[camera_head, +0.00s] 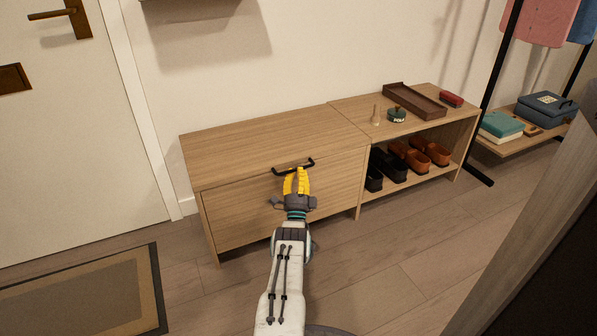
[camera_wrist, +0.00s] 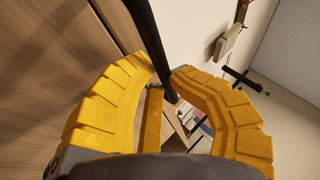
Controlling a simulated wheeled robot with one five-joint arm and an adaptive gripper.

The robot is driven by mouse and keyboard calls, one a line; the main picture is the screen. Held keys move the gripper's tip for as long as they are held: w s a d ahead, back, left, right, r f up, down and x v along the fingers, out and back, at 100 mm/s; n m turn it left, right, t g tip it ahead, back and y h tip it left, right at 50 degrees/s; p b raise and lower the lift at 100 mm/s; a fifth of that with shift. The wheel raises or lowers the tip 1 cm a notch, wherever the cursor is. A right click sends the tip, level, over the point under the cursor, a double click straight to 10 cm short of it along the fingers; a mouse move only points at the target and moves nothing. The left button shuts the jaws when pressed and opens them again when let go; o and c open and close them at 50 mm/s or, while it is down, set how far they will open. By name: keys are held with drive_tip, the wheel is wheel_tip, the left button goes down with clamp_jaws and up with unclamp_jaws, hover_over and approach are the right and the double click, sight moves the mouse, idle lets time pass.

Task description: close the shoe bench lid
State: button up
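The wooden shoe bench (camera_head: 209,235) stands against the wall. Its lid (camera_head: 255,145), the left part of the top, lies flat and looks level with the fixed right part; no clear gap shows at its front edge. A black bar handle (camera_head: 309,163) sits at the lid's front edge, and it crosses the wrist view (camera_wrist: 147,30) as a dark bar. My gripper (camera_head: 294,172), with yellow fingers, is at the handle. In the wrist view, its fingertips (camera_wrist: 166,70) close in on both sides of the bar. The fingers hide part of the handle.
The bench's right part holds a brown tray (camera_head: 415,100), a green tin (camera_head: 397,115) and a red brush (camera_head: 451,99) on top, with shoes (camera_head: 408,158) below. A clothes rack (camera_head: 493,80) stands right. A doormat (camera_head: 150,290) lies left. Floor before the bench is clear.

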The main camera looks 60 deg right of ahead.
drive_tip(key=o, duration=0.6)
drive_tip(key=shift+w+f, duration=0.4)
drive_tip(key=shift+w, duration=0.15)
drive_tip(key=shift+c, duration=0.2)
drive_tip(key=shift+s, duration=0.1)
drive_tip(key=shift+s+a+f, duration=0.25)
drive_tip(key=shift+a+f, duration=0.1)
drive_tip(key=v, duration=1)
drive_tip(key=shift+s+a, duration=0.2)
drive_tip(key=shift+a, duration=0.25)
